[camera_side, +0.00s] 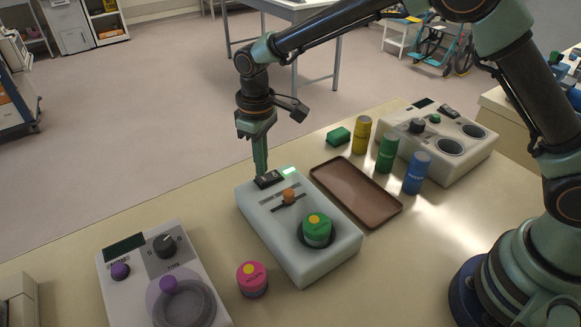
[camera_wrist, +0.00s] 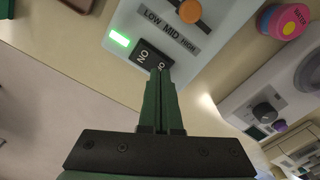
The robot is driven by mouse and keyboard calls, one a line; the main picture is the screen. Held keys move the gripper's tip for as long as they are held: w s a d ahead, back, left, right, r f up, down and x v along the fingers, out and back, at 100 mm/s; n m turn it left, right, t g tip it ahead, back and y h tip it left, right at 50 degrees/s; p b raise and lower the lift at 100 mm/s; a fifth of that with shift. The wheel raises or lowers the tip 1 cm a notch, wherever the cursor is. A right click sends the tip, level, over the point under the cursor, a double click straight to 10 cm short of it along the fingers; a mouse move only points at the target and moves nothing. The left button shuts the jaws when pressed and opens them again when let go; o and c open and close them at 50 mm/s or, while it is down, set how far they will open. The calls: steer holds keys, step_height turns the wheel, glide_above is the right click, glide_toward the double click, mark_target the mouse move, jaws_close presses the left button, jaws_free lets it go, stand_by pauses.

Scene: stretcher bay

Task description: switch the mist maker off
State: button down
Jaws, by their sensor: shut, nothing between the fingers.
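The mist maker is the pale box (camera_side: 278,250) in the middle of the table. Its black rocker switch (camera_side: 269,180) sits at its far end and also shows in the wrist view (camera_wrist: 146,53). One half of the switch reads ON, seen upside down; the other half is partly hidden by my fingertips. A green light (camera_wrist: 120,38) beside the switch is lit. My gripper (camera_side: 263,172) is shut and empty, pointing down, its tips (camera_wrist: 161,72) right at the switch. I cannot tell whether they touch it. An orange slider knob (camera_side: 288,195) stands near MID.
A green canister (camera_side: 317,232) sits in the mist maker's near end. A pink canister (camera_side: 252,280) and a purple-knobbed device (camera_side: 120,300) stand left. A brown tray (camera_side: 355,190), several coloured canisters and another device (camera_side: 460,140) stand right.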

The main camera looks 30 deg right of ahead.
steer(key=shift+f, duration=0.8)
stand_by(0.4)
steer(key=shift+r, duration=3.5)
steer(key=s+d+r+m+t, duration=0.2)
steer(key=s+d+r, duration=0.35)
steer(key=d, duration=0.25)
steer(key=s+d+r+m+t, duration=0.2)
steer(key=s+d+r, duration=0.3)
steer(key=d+r, duration=0.25)
steer(key=s+d+f+m+t, duration=0.1)
steer(key=s+d+f+m, duration=0.1)
steer(key=s+d, duration=0.3)
steer(key=shift+s+f+t, duration=0.15)
steer(key=shift+s+t, duration=0.15)
steer(key=shift+s, duration=0.55)
